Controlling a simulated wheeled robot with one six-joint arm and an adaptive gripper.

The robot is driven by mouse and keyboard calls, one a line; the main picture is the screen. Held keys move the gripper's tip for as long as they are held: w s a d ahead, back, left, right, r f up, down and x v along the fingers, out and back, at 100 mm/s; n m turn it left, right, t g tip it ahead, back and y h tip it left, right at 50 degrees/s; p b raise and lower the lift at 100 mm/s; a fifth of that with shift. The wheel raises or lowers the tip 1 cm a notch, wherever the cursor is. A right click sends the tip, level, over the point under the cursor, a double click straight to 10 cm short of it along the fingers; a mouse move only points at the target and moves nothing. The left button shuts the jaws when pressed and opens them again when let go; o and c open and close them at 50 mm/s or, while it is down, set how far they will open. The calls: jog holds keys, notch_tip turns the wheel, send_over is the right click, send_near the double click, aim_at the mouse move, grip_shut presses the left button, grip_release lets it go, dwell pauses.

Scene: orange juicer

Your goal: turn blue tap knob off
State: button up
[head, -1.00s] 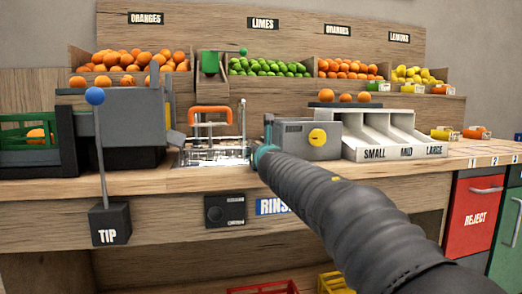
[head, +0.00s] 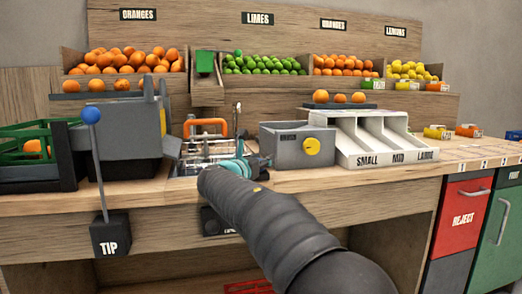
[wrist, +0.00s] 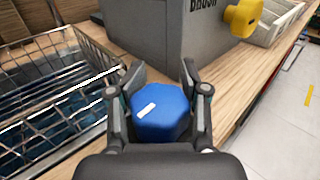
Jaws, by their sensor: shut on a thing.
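The blue tap knob (wrist: 160,114) is a faceted blue knob with a white mark on top, slanting up to the right. In the wrist view my gripper (wrist: 159,82) has one finger on each side of it and is shut on it. In the head view my gripper (head: 255,162) is at the counter's front edge, just right of the rinse basin. The blue knob itself is hidden there behind my arm.
The wire rinse basket (wrist: 55,95) is close on the left. The grey brush box (head: 297,147) with its yellow knob (head: 312,146) stands just beyond my gripper. The white sorting chute (head: 383,137) is right of it. The TIP lever (head: 97,160) stands far left.

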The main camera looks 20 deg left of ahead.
jog(key=shift+s+f+m+h+p, duration=0.1)
jog(key=shift+m+h+p, duration=0.35)
jog(key=shift+h, duration=0.15)
jog(key=o, duration=0.9)
jog(key=shift+a, duration=0.1)
jog(key=shift+c, duration=0.2)
jog(key=shift+o, duration=0.4)
jog(key=shift+s+a, duration=0.1)
jog(key=shift+d, duration=0.2)
jog(key=v, duration=1.2)
jog(key=shift+r, duration=0.25)
jog(key=shift+a, duration=0.1)
